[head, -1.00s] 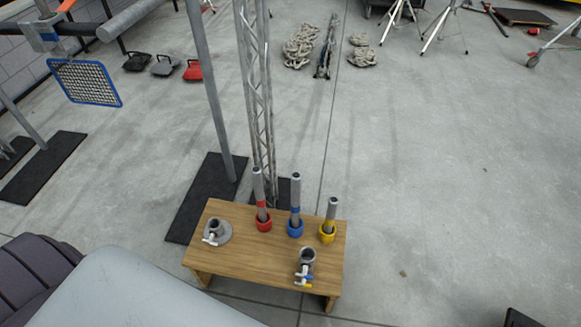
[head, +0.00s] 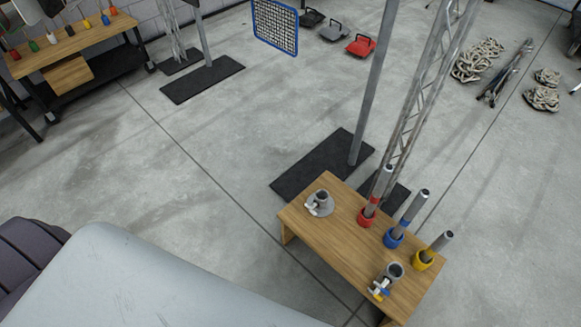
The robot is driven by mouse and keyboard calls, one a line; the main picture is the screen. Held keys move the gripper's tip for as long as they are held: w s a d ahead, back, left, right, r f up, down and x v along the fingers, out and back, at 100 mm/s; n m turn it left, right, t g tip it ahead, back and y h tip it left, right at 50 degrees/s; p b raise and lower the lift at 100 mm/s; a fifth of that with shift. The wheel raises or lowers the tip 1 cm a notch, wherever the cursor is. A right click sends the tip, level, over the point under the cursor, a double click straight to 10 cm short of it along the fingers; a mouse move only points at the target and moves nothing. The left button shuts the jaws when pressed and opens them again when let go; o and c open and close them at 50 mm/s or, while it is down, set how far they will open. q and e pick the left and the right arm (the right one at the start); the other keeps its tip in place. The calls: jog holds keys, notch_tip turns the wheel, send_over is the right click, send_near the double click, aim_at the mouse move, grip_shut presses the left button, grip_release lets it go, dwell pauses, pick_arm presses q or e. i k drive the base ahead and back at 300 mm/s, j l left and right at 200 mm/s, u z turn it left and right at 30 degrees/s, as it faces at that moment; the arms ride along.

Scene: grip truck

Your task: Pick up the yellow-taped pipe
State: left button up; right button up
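The yellow-taped pipe (head: 437,244) is a short grey pipe standing, slightly tilted in the picture, in a yellow ring holder (head: 422,261) at the right end of a low wooden table (head: 335,236). A blue-taped pipe (head: 412,211) in a blue ring and a red-taped pipe (head: 379,188) in a red ring stand to its left in the same row. Neither of my grippers is in the head view.
Open concrete floor lies left of the table.

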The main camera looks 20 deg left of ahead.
aim_at(448, 235)
jog(key=u, duration=0.35)
jog(key=z, duration=1.2)
